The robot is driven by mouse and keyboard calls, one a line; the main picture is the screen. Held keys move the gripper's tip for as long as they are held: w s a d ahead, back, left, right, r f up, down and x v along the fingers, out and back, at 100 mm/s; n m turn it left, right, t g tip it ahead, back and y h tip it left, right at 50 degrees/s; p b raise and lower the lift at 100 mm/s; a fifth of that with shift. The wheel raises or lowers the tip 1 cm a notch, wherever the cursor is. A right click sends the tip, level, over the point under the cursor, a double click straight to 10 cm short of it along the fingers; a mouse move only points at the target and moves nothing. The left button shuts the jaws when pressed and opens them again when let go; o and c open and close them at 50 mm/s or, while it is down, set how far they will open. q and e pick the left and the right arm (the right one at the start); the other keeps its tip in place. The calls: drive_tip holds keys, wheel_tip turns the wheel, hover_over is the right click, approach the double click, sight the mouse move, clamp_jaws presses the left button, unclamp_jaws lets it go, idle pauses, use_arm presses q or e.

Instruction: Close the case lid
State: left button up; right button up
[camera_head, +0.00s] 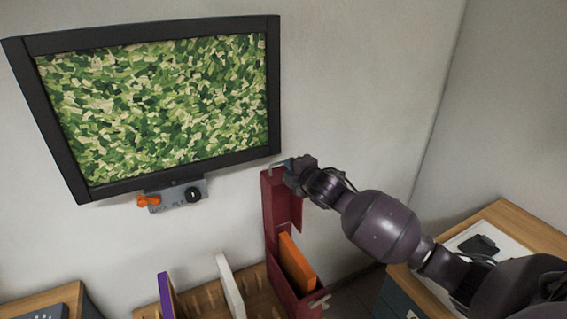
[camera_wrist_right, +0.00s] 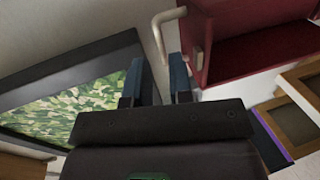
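The case (camera_head: 283,281) is dark red and stands at the lower middle of the head view, with an orange slab (camera_head: 297,262) inside. Its red lid (camera_head: 279,205) stands up, open, against the wall side. A pale bent handle (camera_wrist_right: 166,32) sits on the red part in the right wrist view. My right gripper (camera_head: 290,169) is at the top of the raised lid. In the wrist view its two blue fingers (camera_wrist_right: 158,77) are apart, with the handle just past their tips and nothing visibly gripped. My left gripper is not in view.
A black-framed green picture (camera_head: 160,100) hangs left of the lid, close to my right gripper. A grey wall unit (camera_head: 176,196) with an orange knob is below it. A wooden rack (camera_head: 204,299) holds purple and white slabs. A wooden-topped cabinet (camera_head: 510,222) stands at right.

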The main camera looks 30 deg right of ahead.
drive_tip(key=shift+x, duration=2.65)
clamp_jaws()
